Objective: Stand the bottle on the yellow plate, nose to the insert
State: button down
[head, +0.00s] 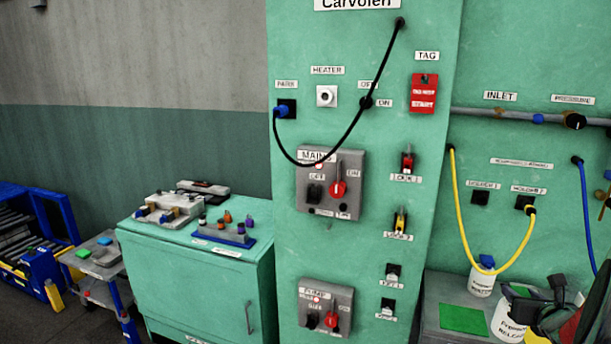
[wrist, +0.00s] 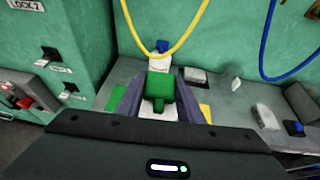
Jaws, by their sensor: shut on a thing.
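The bottle (head: 508,320) is white with a dark printed label ending in "RELEASE". In the wrist view its green head (wrist: 158,88) sits between the two fingers of my gripper (wrist: 160,100). My gripper is shut on it, and it looks about upright. In the head view my gripper (head: 548,314) is at the lower right edge, beside the bottle. The yellow plate (wrist: 205,112) shows only as a small patch right of the right finger; my gripper hides the rest. Whether the bottle's base touches anything is hidden. I cannot make out the insert.
A green plate (head: 464,318) lies on the grey bench, left of the bottle. A white bottle with a blue cap (head: 482,276) stands behind. A yellow hose (head: 532,238) and a blue hose (head: 587,210) hang from the wall. Grey blocks lie on the bench's right side.

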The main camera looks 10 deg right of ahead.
jog(key=w+a+f+n+y, duration=0.1)
jog(key=w+a, duration=0.2)
jog(key=a, duration=0.4)
jog(key=w+a+f+n+t+y, duration=0.1)
jog(key=w+a+f+n+y, duration=0.15)
jog(key=a, duration=0.55)
jog(key=w+a+f+n+y, duration=0.1)
jog(key=w+a, duration=0.3)
jog(key=a, duration=0.3)
jog(key=w+a+f+n+y, duration=0.1)
jog(key=a+n+y, duration=0.1)
jog(key=a, duration=1.1)
jog(key=w+a+f+n+y, duration=0.1)
jog(key=a+n+y, duration=0.1)
jog(key=a, duration=1)
jog(key=shift+w+a+y, duration=0.35)
jog(key=shift+a+y, duration=0.05)
jog(key=shift+y, duration=0.35)
